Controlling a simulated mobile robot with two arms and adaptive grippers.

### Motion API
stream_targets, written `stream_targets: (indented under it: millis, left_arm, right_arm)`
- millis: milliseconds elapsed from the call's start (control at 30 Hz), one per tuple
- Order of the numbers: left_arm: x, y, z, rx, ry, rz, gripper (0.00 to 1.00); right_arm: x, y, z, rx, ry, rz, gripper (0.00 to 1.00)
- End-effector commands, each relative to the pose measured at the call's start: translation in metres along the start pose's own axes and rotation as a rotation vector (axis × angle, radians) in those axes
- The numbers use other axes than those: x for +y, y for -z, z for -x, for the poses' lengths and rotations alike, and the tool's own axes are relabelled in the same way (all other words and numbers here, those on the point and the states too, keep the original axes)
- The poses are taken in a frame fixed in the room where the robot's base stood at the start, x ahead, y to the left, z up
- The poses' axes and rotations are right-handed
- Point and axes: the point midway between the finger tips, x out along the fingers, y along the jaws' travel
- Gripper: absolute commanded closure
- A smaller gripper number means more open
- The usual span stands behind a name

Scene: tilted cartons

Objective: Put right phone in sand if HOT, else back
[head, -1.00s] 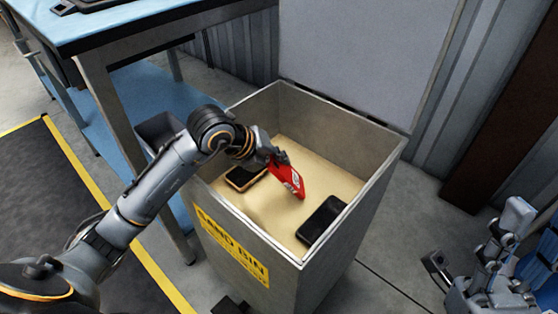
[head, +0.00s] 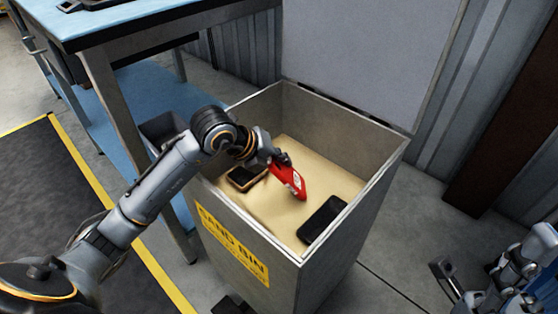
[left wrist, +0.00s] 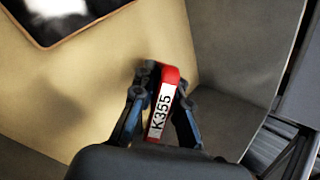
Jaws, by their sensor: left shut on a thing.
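My left gripper (head: 279,161) is inside the open sand bin (head: 330,285), shut on a red phone (head: 293,183). In the left wrist view the red phone (left wrist: 158,122) shows a white label reading K355, between the two fingers (left wrist: 164,96). It is tilted over the sand (head: 282,208); whether it touches the sand I cannot tell. A black phone with an orange-brown edge (head: 246,178) lies on the sand to its left, and a black phone (head: 322,219) lies to its right. My right gripper (head: 458,280) is at the lower right, outside the bin, its fingers unclear.
The bin's lid (head: 370,50) stands open behind it. A blue-topped workbench (head: 150,22) is at the upper left. A dark mat (head: 45,200) with a yellow edge lies on the floor at left.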

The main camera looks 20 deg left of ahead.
Motion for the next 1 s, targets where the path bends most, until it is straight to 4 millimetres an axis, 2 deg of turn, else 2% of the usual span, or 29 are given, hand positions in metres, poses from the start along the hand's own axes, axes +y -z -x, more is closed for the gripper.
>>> stream_targets:
  millis: [1000]
  left_arm:
    - [0.0060,0.0032,-0.0083,-0.001,0.001,0.000,1.00]
  right_arm:
    - [0.0000,-0.0016,0.0072,-0.001,0.000,0.000,0.60]
